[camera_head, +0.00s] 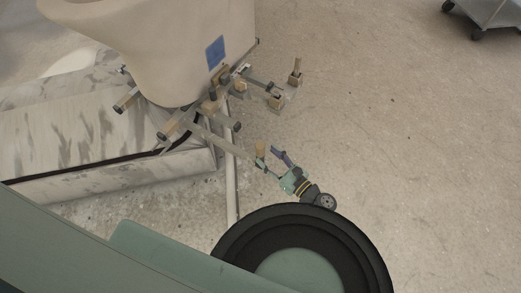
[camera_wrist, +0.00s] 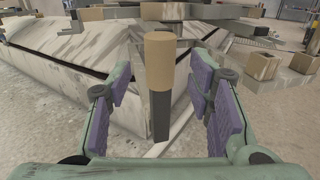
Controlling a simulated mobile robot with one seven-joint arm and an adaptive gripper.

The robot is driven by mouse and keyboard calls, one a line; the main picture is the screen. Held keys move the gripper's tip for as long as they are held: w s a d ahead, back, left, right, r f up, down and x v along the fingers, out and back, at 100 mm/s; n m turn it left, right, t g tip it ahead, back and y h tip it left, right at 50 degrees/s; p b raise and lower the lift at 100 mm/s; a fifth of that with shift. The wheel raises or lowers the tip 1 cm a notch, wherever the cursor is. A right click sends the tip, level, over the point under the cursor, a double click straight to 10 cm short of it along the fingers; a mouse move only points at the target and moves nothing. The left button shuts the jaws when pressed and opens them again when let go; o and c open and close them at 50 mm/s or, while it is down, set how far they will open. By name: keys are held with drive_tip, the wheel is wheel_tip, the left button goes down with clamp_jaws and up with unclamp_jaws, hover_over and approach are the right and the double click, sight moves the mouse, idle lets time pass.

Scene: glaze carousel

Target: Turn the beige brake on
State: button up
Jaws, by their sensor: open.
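A beige brake handle (camera_wrist: 160,62), a beige cylinder on a dark square stem, stands upright in the middle of the wrist view. In the head view its beige end (camera_head: 261,149) shows beside my fingers. My gripper (camera_wrist: 153,88) is open, with purple pads on either side of the handle. Handle and pads look apart, with a gap on both sides. In the head view my gripper (camera_head: 268,158) is at the near end of a long pale bar (camera_head: 215,140). How far the handle reaches in between the fingers is hard to tell.
Other beige-ended levers (camera_head: 127,101) and posts (camera_head: 297,70) stand around a large cream vessel (camera_head: 165,45) with a blue label (camera_head: 215,53). A marble-patterned block (camera_head: 85,130) lies at the left. Open floor (camera_head: 400,140) spreads to the right.

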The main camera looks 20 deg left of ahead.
sight(263, 152)
drive_tip(key=shift+b+x, duration=0.35)
drive_tip(key=shift+x, duration=2)
clamp_jaws()
